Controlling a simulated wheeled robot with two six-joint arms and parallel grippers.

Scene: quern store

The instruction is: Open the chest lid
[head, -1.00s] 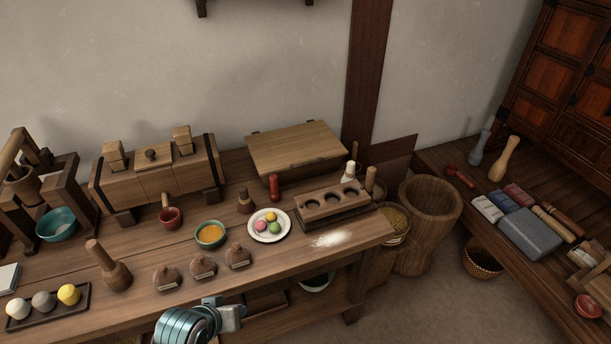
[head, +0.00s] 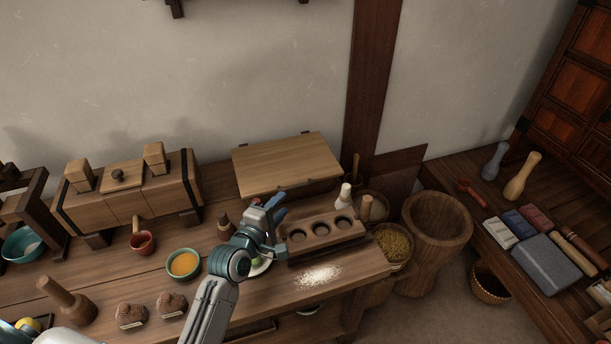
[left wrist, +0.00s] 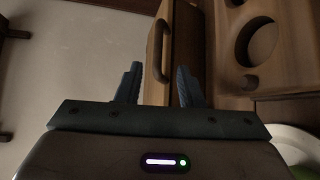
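The chest (head: 287,163) is a low wooden box at the back of the table, against the wall. Its flat, pale lid lies shut in the head view. My left gripper (head: 281,206) is in front of the chest's near edge, above the plate and beside the holed block. In the left wrist view its two fingers (left wrist: 158,86) are apart with nothing between them. The chest's edge with a dark curved handle (left wrist: 160,50) lies just beyond the fingertips; I cannot tell whether they touch. My right gripper is not in view.
A wooden block with round holes (head: 321,231) and a white-topped bottle (head: 343,196) stand right of the gripper. The plate (head: 260,268) is mostly hidden under my arm. Bare wall rises behind the chest.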

